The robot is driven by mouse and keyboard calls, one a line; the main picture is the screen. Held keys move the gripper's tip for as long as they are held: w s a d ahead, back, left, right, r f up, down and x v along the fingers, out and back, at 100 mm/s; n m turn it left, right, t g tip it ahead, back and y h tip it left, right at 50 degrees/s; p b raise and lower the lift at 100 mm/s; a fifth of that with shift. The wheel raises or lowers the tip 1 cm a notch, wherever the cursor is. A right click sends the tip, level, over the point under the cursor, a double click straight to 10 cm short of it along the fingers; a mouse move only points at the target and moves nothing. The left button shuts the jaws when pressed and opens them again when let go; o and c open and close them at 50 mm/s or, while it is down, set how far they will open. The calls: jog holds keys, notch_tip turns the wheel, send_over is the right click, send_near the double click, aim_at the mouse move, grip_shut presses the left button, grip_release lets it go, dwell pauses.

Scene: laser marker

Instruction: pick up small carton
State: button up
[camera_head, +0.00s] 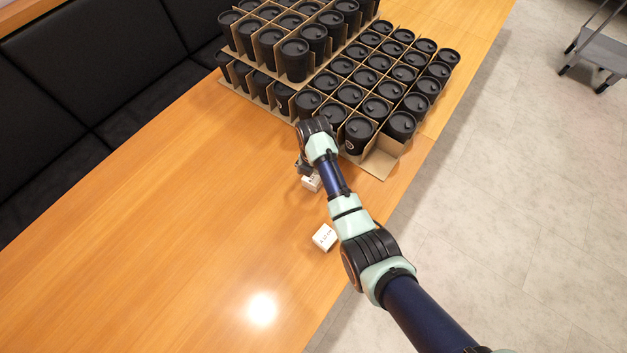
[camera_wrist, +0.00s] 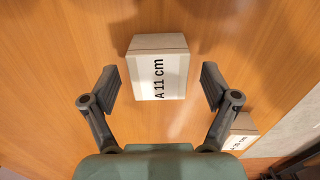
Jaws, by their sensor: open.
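A small white carton (camera_wrist: 172,88) labelled "A 11 cm" lies on the wooden table, centred between my open fingers in the wrist view. My gripper (camera_wrist: 158,84) points down at it, with a gap on both sides and nothing held. In the head view a carton (camera_head: 312,183) shows just below my gripper (camera_head: 304,168), partly hidden by my arm. A second white carton (camera_head: 325,237) stands nearer on the table, beside my arm; a carton (camera_wrist: 241,138) with a partly hidden label shows at lower right in the wrist view.
Cardboard trays (camera_head: 376,165) with many black lidded cups (camera_head: 359,134) fill the far end of the table, close to my gripper. The table (camera_head: 180,230) is clear at the left. A dark bench (camera_head: 70,70) runs along its left side. A grey cart (camera_head: 605,50) stands on the floor.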

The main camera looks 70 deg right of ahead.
jog(key=shift+f, duration=0.5)
jog(key=shift+r, duration=0.1)
jog(key=c, duration=1.3)
jog(key=shift+r, duration=0.1)
notch_tip(320, 180, up, 20)
jog(key=p, duration=0.9)
